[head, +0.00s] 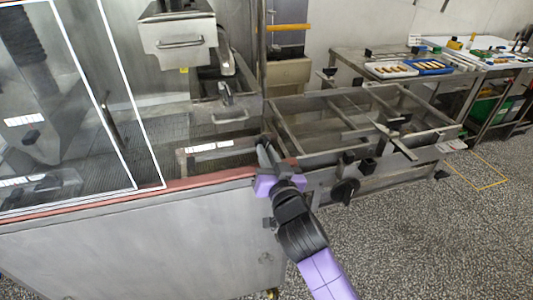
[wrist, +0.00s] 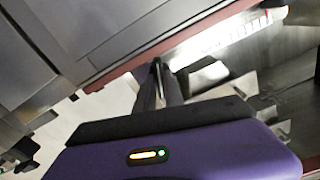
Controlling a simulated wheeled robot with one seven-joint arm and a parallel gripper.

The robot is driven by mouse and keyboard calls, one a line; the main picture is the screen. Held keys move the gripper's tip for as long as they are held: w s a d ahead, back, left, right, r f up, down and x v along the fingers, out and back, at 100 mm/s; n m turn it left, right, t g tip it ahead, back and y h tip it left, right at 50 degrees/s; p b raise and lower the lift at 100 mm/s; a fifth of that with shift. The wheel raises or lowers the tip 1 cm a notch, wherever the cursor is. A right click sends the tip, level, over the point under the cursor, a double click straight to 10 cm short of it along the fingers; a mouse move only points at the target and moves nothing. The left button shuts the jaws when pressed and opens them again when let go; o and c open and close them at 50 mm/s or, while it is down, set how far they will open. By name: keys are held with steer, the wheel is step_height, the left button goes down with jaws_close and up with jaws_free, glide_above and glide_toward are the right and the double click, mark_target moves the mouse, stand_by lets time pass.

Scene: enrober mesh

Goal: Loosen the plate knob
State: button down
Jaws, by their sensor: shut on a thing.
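My gripper (head: 264,143) reaches in over the red-edged near rim of the enrober, at the right end of a grey plate (head: 222,146) with a white label. In the wrist view the two dark fingers of my gripper (wrist: 158,72) are close together at the red edge. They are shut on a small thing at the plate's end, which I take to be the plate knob. The fingers hide most of it, so its shape and turn cannot be told. The labelled plate also shows in the wrist view (wrist: 220,38), just beyond the fingers.
A clear-windowed cover (head: 70,110) stands on the left. An open metal frame (head: 370,115) with bars and a black hand knob (head: 345,190) lies right of my arm. Tables with trays (head: 408,69) stand at the back right. The speckled floor at the right is mostly free.

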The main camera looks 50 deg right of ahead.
steer(key=shift+n, duration=1.6)
steer(key=c, duration=1.5)
jaws_free()
steer(key=b+v, duration=0.1)
steer(key=v, duration=0.6)
steer(key=shift+s+a+b, duration=0.2)
steer(key=shift+s+b, duration=0.15)
